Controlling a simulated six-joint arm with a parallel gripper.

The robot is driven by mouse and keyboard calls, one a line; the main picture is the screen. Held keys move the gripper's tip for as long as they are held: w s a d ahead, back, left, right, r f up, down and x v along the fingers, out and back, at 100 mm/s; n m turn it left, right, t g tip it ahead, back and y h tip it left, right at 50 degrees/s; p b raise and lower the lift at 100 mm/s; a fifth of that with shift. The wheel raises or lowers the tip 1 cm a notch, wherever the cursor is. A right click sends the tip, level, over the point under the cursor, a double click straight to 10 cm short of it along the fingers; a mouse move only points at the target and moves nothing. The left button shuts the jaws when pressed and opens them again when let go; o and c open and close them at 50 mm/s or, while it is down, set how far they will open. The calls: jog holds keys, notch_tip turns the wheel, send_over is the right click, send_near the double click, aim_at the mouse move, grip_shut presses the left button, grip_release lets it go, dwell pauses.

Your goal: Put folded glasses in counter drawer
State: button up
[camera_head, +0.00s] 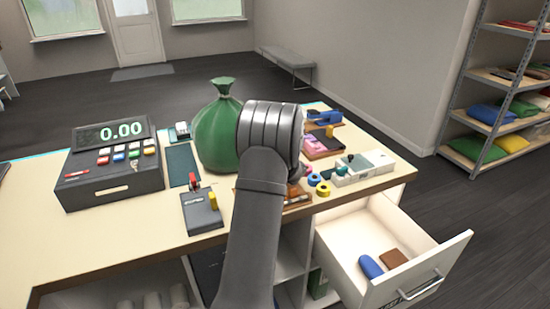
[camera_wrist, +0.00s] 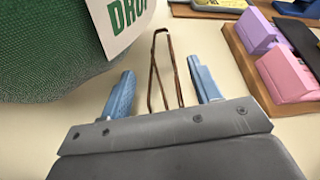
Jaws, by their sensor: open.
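In the wrist view a thin brown wire-like shape, apparently the folded glasses (camera_wrist: 153,72), lies on the pale counter. It sits between the two blue fingers of my open gripper (camera_wrist: 160,72), with a gap visible on each side. In the head view my arm hides my gripper and the glasses. The counter drawer (camera_head: 449,257) is pulled open at the front right of the counter. A blue object (camera_head: 371,266) and a brown flat object (camera_head: 394,258) lie inside it, with bare floor around them.
A green sack (camera_head: 218,132) stands close left of my gripper. A cash register (camera_head: 107,172) and a dark card device (camera_head: 202,212) are further left. Trays with pink and purple items (camera_wrist: 290,72) are at right. Tape rolls (camera_head: 322,189) and a white device (camera_head: 365,168) stand near the drawer.

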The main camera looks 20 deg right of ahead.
jog(key=shift+r, duration=0.1)
jog(key=shift+s+r, duration=0.15)
jog(key=shift+s, duration=0.05)
jog(key=v, duration=1.1)
jog(key=shift+s+a, duration=0.1)
jog(key=shift+s, duration=0.05)
jog(key=shift+c, duration=1.1)
jog(key=shift+s+r, duration=0.1)
jog(key=shift+s, duration=0.1)
